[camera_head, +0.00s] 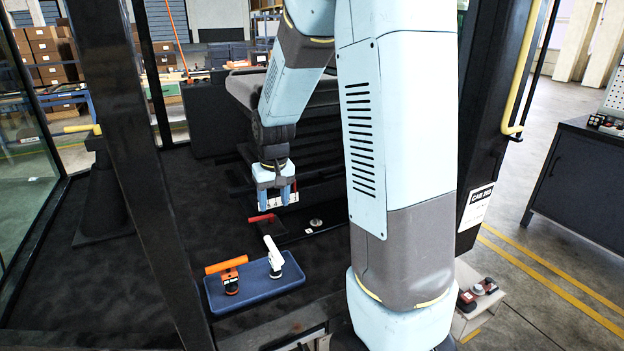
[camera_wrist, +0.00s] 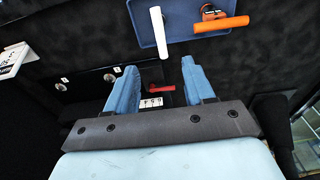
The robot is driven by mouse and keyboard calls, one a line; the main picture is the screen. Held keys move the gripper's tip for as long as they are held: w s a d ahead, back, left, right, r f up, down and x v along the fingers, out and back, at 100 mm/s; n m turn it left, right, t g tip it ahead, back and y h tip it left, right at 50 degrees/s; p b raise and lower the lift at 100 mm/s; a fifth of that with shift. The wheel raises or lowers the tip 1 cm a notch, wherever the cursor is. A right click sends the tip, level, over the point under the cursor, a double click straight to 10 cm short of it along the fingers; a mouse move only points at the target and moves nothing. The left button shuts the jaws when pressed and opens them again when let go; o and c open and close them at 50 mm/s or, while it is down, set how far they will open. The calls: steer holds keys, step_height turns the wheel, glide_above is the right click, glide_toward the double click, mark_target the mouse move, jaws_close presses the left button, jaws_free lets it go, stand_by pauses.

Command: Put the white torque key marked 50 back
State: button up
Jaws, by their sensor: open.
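A white torque key (camera_head: 273,255) lies in a blue tray (camera_head: 292,281) beside an orange key (camera_head: 228,273). The white key also shows at the top of the wrist view (camera_wrist: 158,32); no 50 marking is readable on it. My gripper (camera_head: 275,198) is open and empty, above and behind the tray, apart from the keys. In the wrist view its two blue fingers (camera_wrist: 159,68) are spread, with a red handle (camera_wrist: 162,88) showing beyond them. That red handle (camera_head: 262,218) sits on a dark panel with small white labels (camera_wrist: 151,102) and a round metal socket (camera_head: 315,222).
A dark seat (camera_head: 255,90) stands behind my gripper. A black cab post (camera_head: 130,140) rises left of the tray. A small stand with red-and-grey items (camera_head: 478,290) is at the lower right. The cab floor (camera_head: 85,285) left of the tray is clear.

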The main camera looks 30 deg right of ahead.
steer(key=s+r+t, duration=0.2)
steer(key=s+r, duration=0.7)
steer(key=s, duration=0.2)
steer(key=s+r+t, duration=0.2)
steer(key=s+r, duration=0.7)
steer(key=s, duration=0.3)
steer(key=shift+s, duration=0.3)
steer(key=shift+a, duration=0.1)
